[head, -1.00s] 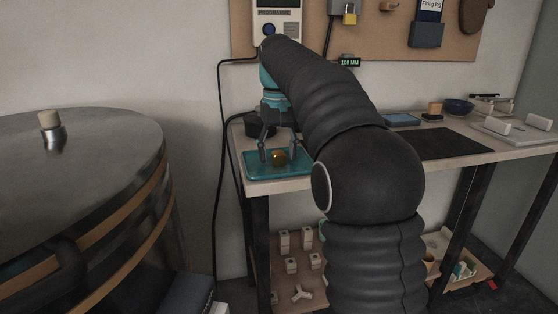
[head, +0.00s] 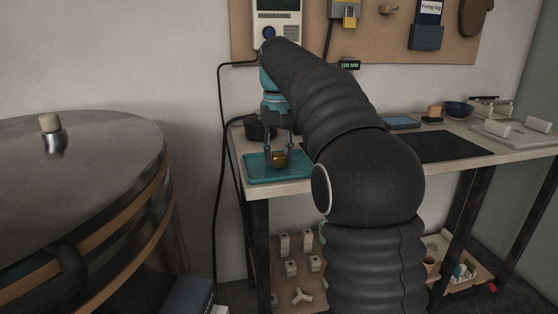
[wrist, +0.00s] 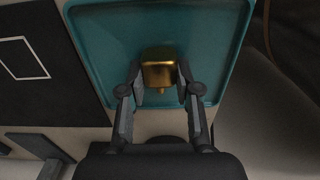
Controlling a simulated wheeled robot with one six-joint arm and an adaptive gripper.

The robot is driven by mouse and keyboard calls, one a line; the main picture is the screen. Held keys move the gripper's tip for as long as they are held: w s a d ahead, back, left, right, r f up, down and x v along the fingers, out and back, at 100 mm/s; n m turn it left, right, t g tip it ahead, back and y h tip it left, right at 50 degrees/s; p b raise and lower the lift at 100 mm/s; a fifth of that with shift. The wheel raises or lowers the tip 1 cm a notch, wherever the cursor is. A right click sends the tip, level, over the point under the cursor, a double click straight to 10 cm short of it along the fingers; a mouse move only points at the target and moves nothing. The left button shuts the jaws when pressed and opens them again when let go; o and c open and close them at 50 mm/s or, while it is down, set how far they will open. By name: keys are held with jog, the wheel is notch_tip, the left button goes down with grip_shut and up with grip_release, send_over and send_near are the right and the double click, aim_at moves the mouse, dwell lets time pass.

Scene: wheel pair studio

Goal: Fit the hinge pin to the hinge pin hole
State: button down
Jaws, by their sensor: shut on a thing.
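A small golden metal piece, seemingly the hinge pin (head: 279,160), is at the teal tray (head: 255,175) on the left end of the bench. It also shows in the wrist view (wrist: 158,72) as a blocky brass part with a short narrow stub. My gripper (head: 277,157) points down over the tray and is shut on this piece, one finger on each side. In the wrist view my gripper (wrist: 159,78) has its fingertips against the piece's sides. I cannot tell whether the piece touches the tray. I cannot make out the hinge pin hole.
A dark mat (head: 440,147) lies mid-bench. A round metal drum (head: 80,150) with a small cork-topped post (head: 52,133) fills the left. A pegboard (head: 385,35) is behind.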

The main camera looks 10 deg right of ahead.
aim_at(278, 153)
jog(key=shift+r+p, duration=1.65)
jog(key=shift+p, duration=0.2)
jog(key=c, duration=1.6)
grip_release()
jog(key=shift+c, duration=0.2)
grip_shut()
